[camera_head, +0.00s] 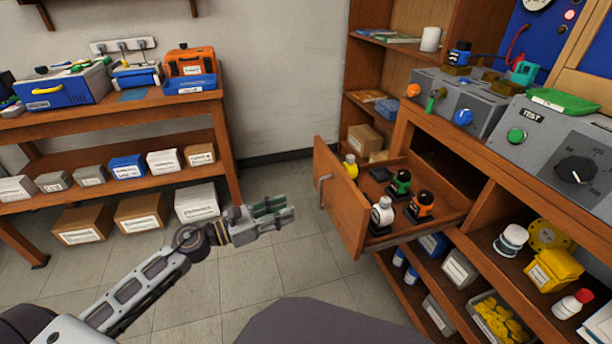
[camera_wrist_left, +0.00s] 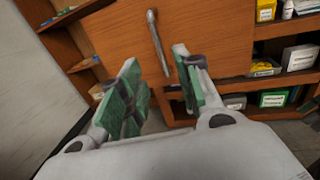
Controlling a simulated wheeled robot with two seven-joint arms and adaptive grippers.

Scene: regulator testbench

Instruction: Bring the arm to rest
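My left gripper (camera_head: 283,210) reaches in from the lower left in the head view, over the floor left of the open drawer. In the left wrist view my left gripper (camera_wrist_left: 158,78) has its two green-padded fingers apart with nothing between them. The wooden drawer (camera_head: 338,203) stands pulled out of the bench, and its metal handle (camera_head: 321,190) is to the right of my gripper, apart from it. The handle also shows in the left wrist view (camera_wrist_left: 157,42), beyond the fingers.
The drawer holds several small parts, with white (camera_head: 382,214), orange (camera_head: 421,206), green (camera_head: 401,183) and yellow (camera_head: 350,166) bodies. The right bench carries a grey test unit (camera_head: 552,150). A left bench (camera_head: 120,108) holds devices and boxes. The floor (camera_head: 255,270) between is clear.

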